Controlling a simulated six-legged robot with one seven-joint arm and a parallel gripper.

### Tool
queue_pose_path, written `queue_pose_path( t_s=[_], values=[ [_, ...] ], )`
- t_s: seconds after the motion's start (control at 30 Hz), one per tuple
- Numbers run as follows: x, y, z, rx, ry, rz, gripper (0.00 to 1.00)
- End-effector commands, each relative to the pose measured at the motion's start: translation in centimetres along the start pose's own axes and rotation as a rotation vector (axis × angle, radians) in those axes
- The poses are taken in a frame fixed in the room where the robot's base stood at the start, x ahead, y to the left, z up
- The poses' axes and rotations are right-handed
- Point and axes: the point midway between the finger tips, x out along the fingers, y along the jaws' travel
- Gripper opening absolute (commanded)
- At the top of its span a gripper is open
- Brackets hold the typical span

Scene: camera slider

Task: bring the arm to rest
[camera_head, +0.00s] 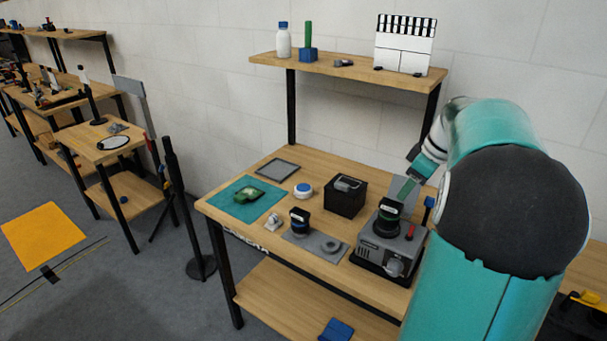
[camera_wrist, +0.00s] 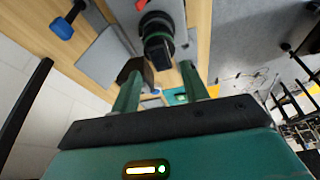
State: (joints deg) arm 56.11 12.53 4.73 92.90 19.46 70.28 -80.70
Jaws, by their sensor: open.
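My arm (camera_head: 500,210), teal with a black joint cover, fills the right of the head view and reaches over the workbench (camera_head: 225,207). My gripper (camera_head: 407,186) is just above a black lens (camera_head: 390,208) that stands on a grey machine (camera_head: 378,243). In the wrist view, the two green fingers of my gripper (camera_wrist: 160,86) are apart, with nothing held between them. The lens (camera_wrist: 157,38) shows beyond the fingertips there. I cannot tell whether a finger touches it.
A black box (camera_head: 345,196), a second lens (camera_head: 299,222) on a grey plate and a teal mat (camera_head: 245,200) are on the bench. A shelf (camera_head: 345,66) with a white bottle (camera_head: 283,42) and a clapperboard (camera_head: 404,45) is above. A black stand (camera_head: 185,210) is left of the bench.

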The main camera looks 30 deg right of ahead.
Motion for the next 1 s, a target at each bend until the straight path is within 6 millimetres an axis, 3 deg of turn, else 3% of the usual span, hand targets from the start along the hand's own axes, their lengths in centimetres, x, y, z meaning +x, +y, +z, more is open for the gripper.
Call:
queue_pose_path(
  t_s=[0.17,0.27,0.37,0.5,0.63,0.8,1.0],
  values=[
    [0.0,-0.3,-0.3,0.0,-0.001,0.001,0.45],
    [-0.1,-1.9,-1.6,0.007,-0.011,0.008,0.45],
    [-0.2,-5.6,-4.0,0.031,-0.031,0.025,0.45],
    [-0.3,-12.8,-7.3,0.086,-0.053,0.065,0.45],
    [-0.2,-19.5,-8.7,0.142,-0.049,0.108,0.45],
    [0.1,-27.6,-8.5,0.212,-0.011,0.154,0.45],
    [1.2,-35.3,-6.2,0.295,0.069,0.176,0.45]
  ],
)
